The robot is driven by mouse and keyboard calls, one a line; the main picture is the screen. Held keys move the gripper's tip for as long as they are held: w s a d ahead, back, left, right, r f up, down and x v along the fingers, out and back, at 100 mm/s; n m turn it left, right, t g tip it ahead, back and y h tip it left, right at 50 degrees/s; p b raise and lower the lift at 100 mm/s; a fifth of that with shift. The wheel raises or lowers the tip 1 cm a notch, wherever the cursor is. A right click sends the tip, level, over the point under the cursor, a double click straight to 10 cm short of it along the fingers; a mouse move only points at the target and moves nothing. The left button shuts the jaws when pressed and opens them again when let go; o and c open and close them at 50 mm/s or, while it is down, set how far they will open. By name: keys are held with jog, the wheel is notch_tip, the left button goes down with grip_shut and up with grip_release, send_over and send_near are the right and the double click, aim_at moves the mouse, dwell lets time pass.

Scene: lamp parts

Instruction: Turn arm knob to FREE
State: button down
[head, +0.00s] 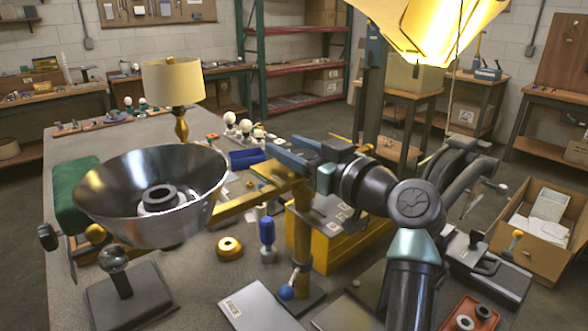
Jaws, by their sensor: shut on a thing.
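A brass lamp arm (243,203) runs from a brass upright post (302,225) to a wide metal shade (130,215) on the left. My gripper (287,157), with blue-grey fingers, is at the top of the post, where the arm meets it. It is shut on what appears to be the arm knob, which the fingers mostly hide. I cannot read the knob's setting. A grey plate (262,308) at the foot of the post bears lettering that looks like FREE. A blue ball (286,292) sits low by the post.
A yellow box (335,252) stands right behind the post. A blue-handled tool (267,235) and a yellow ring (229,247) are left of it. A small lamp (174,85) stands farther back. A lit yellow shade (430,30) hangs above. A red tray (468,318) is front right.

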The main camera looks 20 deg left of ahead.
jog(key=shift+s+a+f+n+g+y+b, duration=0.15)
jog(key=shift+n+g+y+b, duration=0.25)
jog(key=shift+n+g+b, duration=0.3)
jog(key=shift+s+r+n+g+y+b, duration=0.15)
jog(key=shift+n+g+y+b, duration=0.3)
jog(key=shift+g, duration=0.45)
jog(key=shift+f, duration=0.1)
jog(key=shift+c, duration=1.3)
grip_release()
notch_tip(320, 180, up, 10)
